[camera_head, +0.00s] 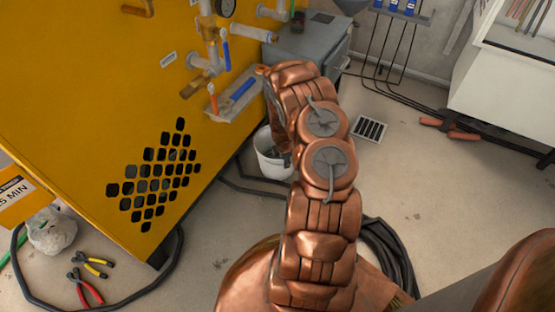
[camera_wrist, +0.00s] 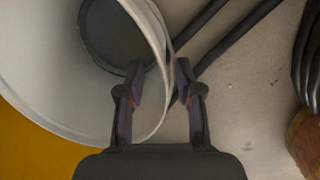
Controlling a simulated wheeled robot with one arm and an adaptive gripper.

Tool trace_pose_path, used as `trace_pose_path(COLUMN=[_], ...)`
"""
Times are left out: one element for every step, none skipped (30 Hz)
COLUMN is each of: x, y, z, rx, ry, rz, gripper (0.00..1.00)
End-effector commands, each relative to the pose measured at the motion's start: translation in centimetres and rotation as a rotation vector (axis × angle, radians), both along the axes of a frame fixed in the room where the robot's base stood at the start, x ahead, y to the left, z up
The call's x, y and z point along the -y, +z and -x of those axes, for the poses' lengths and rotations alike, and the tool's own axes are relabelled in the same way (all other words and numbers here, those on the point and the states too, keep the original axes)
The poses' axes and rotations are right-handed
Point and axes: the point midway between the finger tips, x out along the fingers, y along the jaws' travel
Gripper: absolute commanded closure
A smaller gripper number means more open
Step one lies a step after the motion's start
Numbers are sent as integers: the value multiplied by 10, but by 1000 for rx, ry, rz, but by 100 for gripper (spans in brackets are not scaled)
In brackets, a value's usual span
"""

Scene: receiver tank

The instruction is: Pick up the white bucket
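The white bucket (camera_head: 271,168) stands on the floor beside the yellow machine, partly hidden behind my arm in the head view. In the wrist view the bucket (camera_wrist: 45,70) fills the upper left, with its dark round bottom visible inside. My gripper (camera_wrist: 160,78) is open at the bucket's rim. The left finger is over the inside of the bucket and the right finger is outside, with the wall between them. A gap shows between the wall and the right finger. In the head view my arm mostly hides the gripper.
The yellow machine (camera_head: 90,110) with pipes and a grey tray (camera_head: 234,98) stands close left of the bucket. Black hoses (camera_head: 390,255) lie on the floor. Pliers (camera_head: 88,292) and a crumpled rag (camera_head: 52,232) lie at lower left. Floor at right is mostly clear.

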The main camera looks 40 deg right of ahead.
Motion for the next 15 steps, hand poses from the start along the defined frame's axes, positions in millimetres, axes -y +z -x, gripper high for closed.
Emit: trace_pose_path(x=[1, 2, 2, 2, 2, 2, 2, 2, 2, 2, 2, 2, 2, 2, 2], y=[-10, -12, -15, -16, -17, -17, -17, -17, -17, -17, -16, -16, -16, -16, -16], z=[1, 1, 0, 0, 0, 0, -1, -1, -1, -1, -1, -1, -1, -1, -1], rx=[-1, -1, -2, -1, 0, 0, 0, 0, 0, 0, 0, 0, 0, 0, 0], ry=[0, -1, -1, 0, 0, 0, 0, 0, 0, 0, 0, 0, 0, 0, 0], rz=[0, -1, -1, 0, -1, -1, -1, -1, -1, -1, -1, -1, -1, -1, 0], gripper=[64, 64, 64, 64, 64, 64, 64, 64, 64, 64, 64, 64, 64, 66, 70])
